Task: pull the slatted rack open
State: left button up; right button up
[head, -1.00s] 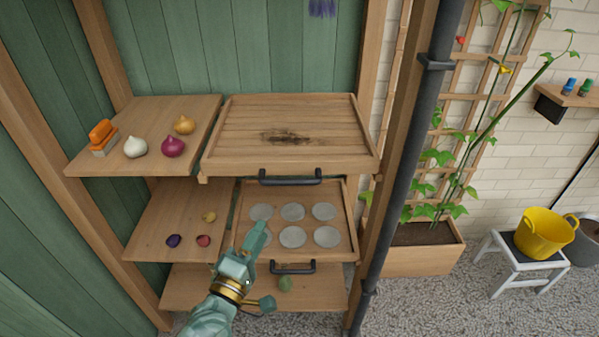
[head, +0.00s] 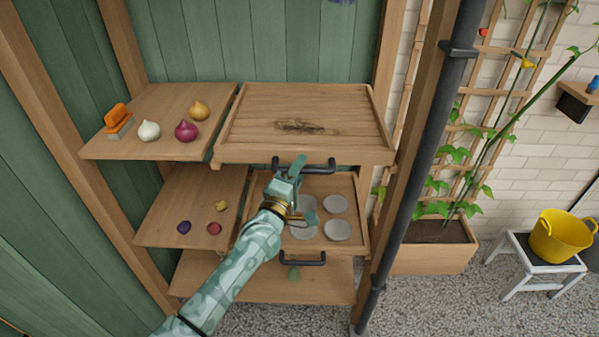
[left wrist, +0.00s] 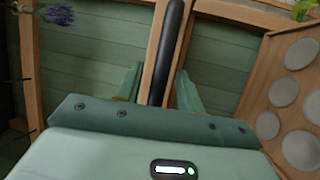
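The slatted rack (head: 345,110) is the wooden tray at the top right of the shelving, with a dark soil patch on its slats. Its front edge is about level with the shelf beside it. Its black bar handle (head: 322,169) runs along the front; it also shows in the left wrist view (left wrist: 171,45). My left gripper (head: 293,168) is at the handle's left half. In the left wrist view its fingers (left wrist: 158,92) are apart, one on each side of the bar, with gaps visible. My right gripper is not in view.
Below the rack is a tray (head: 262,190) with several pale discs and its own black handle (head: 305,261). Onions and an orange-topped brush (head: 117,120) lie on the left shelf (head: 210,97). A dark pipe (head: 425,130) stands right of the shelving.

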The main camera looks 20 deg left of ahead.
pick_arm(q)
jog(key=shift+w, duration=0.1)
grip_shut()
jog(key=s+d+p, duration=0.4)
jog(key=s+p, duration=0.1)
jog(key=s, duration=0.8)
jog(key=s+d+p, duration=0.4)
jog(key=s+p, duration=0.1)
jog(key=s, duration=0.9)
jog(key=shift+s, duration=0.3)
